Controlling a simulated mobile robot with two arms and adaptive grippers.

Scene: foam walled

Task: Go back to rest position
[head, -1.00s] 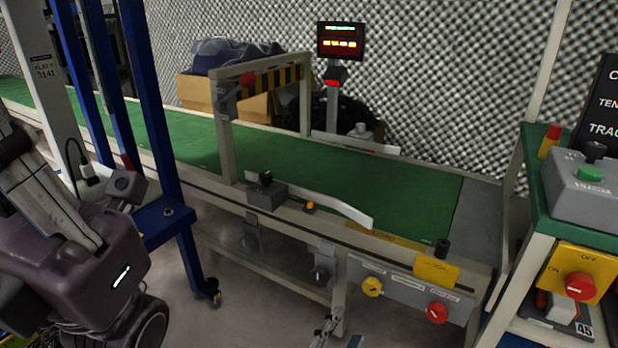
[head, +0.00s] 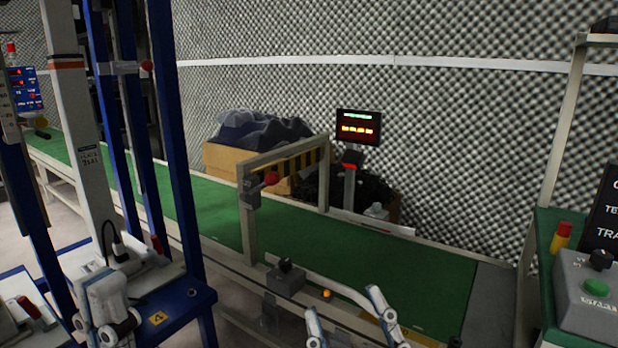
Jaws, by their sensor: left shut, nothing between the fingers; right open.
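My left gripper (head: 104,290) is at the lower left, shut and empty. In the picture it overlaps the blue-framed stand with its white plate. My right gripper (head: 348,308) is at the bottom centre, open, with its two pale fingers spread apart and nothing between them. It shows in front of the near edge of the green conveyor belt (head: 430,285). The rest of both arms is cut off by the bottom edge or hidden.
The blue-framed stand (head: 163,120) rises at the left. A gate (head: 249,220) with a grey guide rail spans the conveyor. A small display (head: 358,127) stands behind the belt. A grey box with a green start button (head: 597,287) sits at the right.

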